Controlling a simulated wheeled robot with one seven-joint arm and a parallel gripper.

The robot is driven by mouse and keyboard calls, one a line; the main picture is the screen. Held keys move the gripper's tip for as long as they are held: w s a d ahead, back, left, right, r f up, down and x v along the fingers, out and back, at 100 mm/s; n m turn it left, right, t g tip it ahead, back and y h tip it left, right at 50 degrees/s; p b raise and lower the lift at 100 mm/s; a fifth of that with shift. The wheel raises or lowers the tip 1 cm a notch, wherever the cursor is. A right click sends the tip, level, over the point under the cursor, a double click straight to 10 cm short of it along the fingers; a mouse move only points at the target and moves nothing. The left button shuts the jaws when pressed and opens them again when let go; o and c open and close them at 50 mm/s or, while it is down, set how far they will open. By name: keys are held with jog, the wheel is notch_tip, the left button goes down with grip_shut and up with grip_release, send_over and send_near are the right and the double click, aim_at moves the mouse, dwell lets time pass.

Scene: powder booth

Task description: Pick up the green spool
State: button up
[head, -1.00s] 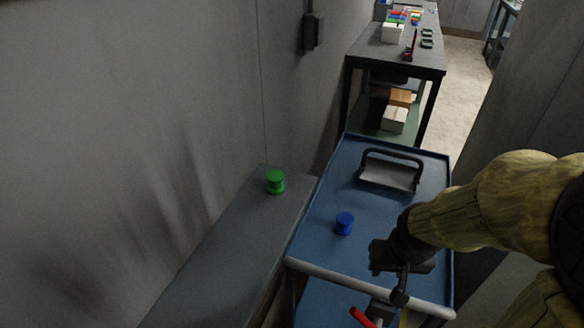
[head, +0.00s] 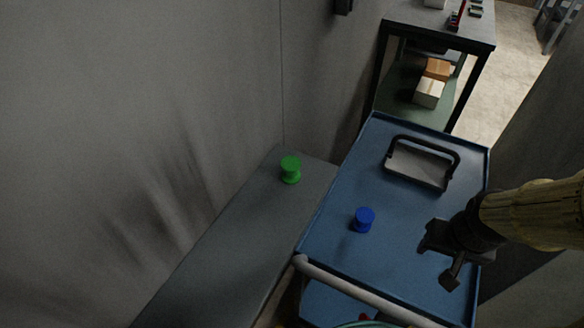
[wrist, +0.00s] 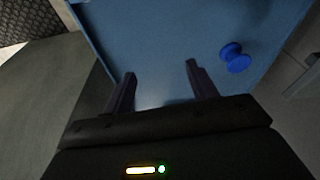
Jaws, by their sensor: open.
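The green spool (head: 290,170) stands upright on the far end of a grey bench top (head: 236,228) against the wall, in the head view. It is not in the wrist view. My gripper (head: 442,262) is to the right of it, above the blue cart, well apart from the spool. In the wrist view my gripper (wrist: 160,80) is open, with nothing between its fingers.
A blue spool (head: 364,219) stands on the blue cart top (head: 345,185); it also shows in the wrist view (wrist: 235,57). A grey object with a black handle (head: 420,163) lies farther back on the cart. A cart handle (head: 350,290) runs along the near edge.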

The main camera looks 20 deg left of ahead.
jog(key=shift+o, duration=1.1)
jog(key=shift+a+n, duration=0.25)
jog(key=shift+n, duration=0.05)
jog(key=w+a+r+n+t+h+p, duration=0.25)
jog(key=a+n+h+p, duration=0.35)
jog(key=n, duration=0.5)
jog(key=w+a+r+n+t+h+p, duration=0.2)
jog(key=w+a+n+t+h+p, duration=0.15)
jog(key=a+n+p, duration=0.45)
jog(key=s+a+r+n+t+y+p, duration=0.1)
jog(key=a+n+t+y, duration=0.3)
jog(key=a+n, duration=0.4)
jog(key=s+a+r+n+t+y+p, duration=0.1)
jog(key=a+r+n+t+y, duration=0.2)
jog(key=a, duration=1.1)
jog(key=n+t+y, duration=0.2)
jog(key=n, duration=0.3)
jog(key=shift+a+r, duration=0.15)
jog(key=shift+r, duration=0.15)
jog(key=shift+s+f, duration=0.1)
